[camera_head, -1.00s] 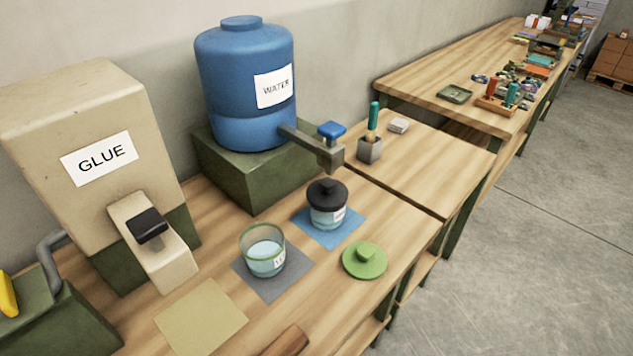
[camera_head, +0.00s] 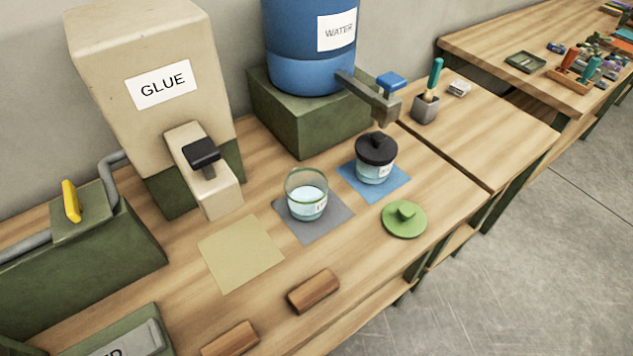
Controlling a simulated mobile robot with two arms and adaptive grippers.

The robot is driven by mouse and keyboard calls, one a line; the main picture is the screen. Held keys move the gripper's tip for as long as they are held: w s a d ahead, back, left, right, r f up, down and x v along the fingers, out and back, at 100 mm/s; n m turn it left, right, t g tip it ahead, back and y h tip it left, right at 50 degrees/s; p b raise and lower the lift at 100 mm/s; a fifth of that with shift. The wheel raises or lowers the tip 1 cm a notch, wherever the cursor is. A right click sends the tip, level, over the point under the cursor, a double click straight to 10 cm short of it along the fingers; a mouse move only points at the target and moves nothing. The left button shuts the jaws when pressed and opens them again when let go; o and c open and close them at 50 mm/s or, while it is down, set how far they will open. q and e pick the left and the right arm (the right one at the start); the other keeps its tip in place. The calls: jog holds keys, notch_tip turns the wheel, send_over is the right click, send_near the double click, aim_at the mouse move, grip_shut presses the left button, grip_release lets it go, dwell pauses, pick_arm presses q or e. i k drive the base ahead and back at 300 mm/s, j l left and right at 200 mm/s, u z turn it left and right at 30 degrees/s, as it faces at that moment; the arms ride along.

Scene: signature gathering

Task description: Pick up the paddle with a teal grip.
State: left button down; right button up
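A tool with a teal grip (camera_head: 435,74) stands nearly upright in a small grey holder (camera_head: 425,109) on the middle table, right of the water dispenser. Its lower end is hidden inside the holder, so its paddle shape cannot be made out fully. More teal-handled items (camera_head: 589,69) stand in a wooden rack on the far table, too small to identify. Neither of my grippers is in view.
The near table holds a glue dispenser (camera_head: 190,120), a blue water dispenser (camera_head: 308,70), an open glass jar (camera_head: 306,196), a black-lidded jar (camera_head: 375,160), a green lid (camera_head: 404,218) and wooden blocks (camera_head: 314,291). A small grey-white block (camera_head: 459,88) lies beside the holder. Open floor (camera_head: 520,280) is at right.

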aim_at(437, 65)
jog(key=l+u, duration=0.1)
jog(key=u, duration=0.5)
jog(key=l+u, duration=0.3)
jog(key=l, duration=0.2)
jog(key=k+l+u, duration=0.15)
jog(key=l+u, duration=0.15)
jog(key=l, duration=0.2)
jog(key=k+l+u, duration=0.1)
jog(key=l+u, duration=0.25)
jog(key=l, duration=0.15)
